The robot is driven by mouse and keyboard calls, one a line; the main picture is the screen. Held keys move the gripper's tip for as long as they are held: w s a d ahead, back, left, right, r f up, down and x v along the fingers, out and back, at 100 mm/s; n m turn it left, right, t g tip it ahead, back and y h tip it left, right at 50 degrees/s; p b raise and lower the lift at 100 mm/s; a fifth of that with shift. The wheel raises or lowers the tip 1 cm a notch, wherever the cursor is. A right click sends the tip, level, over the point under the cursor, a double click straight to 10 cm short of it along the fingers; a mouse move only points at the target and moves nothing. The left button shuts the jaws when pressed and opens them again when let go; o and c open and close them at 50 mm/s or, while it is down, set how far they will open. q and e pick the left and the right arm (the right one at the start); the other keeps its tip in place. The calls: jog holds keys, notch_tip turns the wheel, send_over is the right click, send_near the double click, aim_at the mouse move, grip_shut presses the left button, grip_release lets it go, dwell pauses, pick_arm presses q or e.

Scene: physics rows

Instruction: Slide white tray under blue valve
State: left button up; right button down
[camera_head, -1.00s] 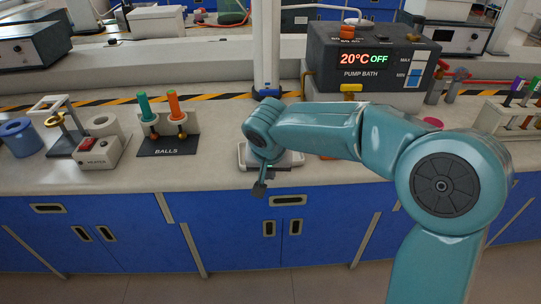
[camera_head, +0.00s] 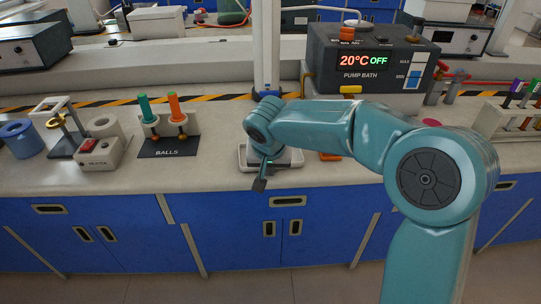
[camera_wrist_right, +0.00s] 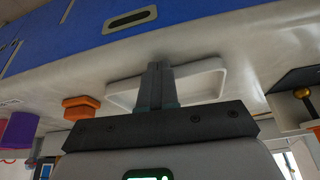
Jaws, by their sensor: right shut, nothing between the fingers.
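The white tray (camera_head: 294,160) is a shallow, rimmed tray lying flat near the front edge of the bench, partly hidden by my right arm. My right gripper (camera_head: 260,184) points down at the tray's front left, with its fingers shut and empty. In the right wrist view the shut fingers (camera_wrist_right: 158,85) overlap the middle of the white tray (camera_wrist_right: 208,80); whether they touch it, I cannot tell. My left gripper is out of view.
The pump bath (camera_head: 368,62) stands behind the tray. An orange piece (camera_head: 330,157) lies just right of the tray. The balls stand (camera_head: 168,146) is to the left, the test-tube rack (camera_head: 505,120) at far right. Bare bench lies between stand and tray.

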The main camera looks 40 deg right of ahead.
jog(key=shift+w+d+p, duration=0.65)
jog(key=shift+w+d, duration=0.1)
jog(key=shift+w, duration=0.25)
jog(key=shift+w+d+p, duration=0.65)
jog(key=shift+w+d, duration=0.05)
jog(key=shift+w, duration=0.3)
jog(key=shift+w+d+r+p, duration=0.1)
jog(key=shift+w+d+p, duration=0.75)
jog(key=shift+w+p, duration=0.25)
jog(key=shift+w+d+p, duration=0.8)
jog(key=shift+w+p, duration=0.15)
jog(key=shift+w, duration=0.2)
jog(key=shift+w+d, duration=0.1)
jog(key=shift+s+a+f+b, duration=0.25)
jog(key=shift+s+a+b, duration=0.45)
jog(key=shift+b, duration=0.45)
jog(key=shift+s+a+r, duration=0.1)
jog(key=shift+s, duration=0.25)
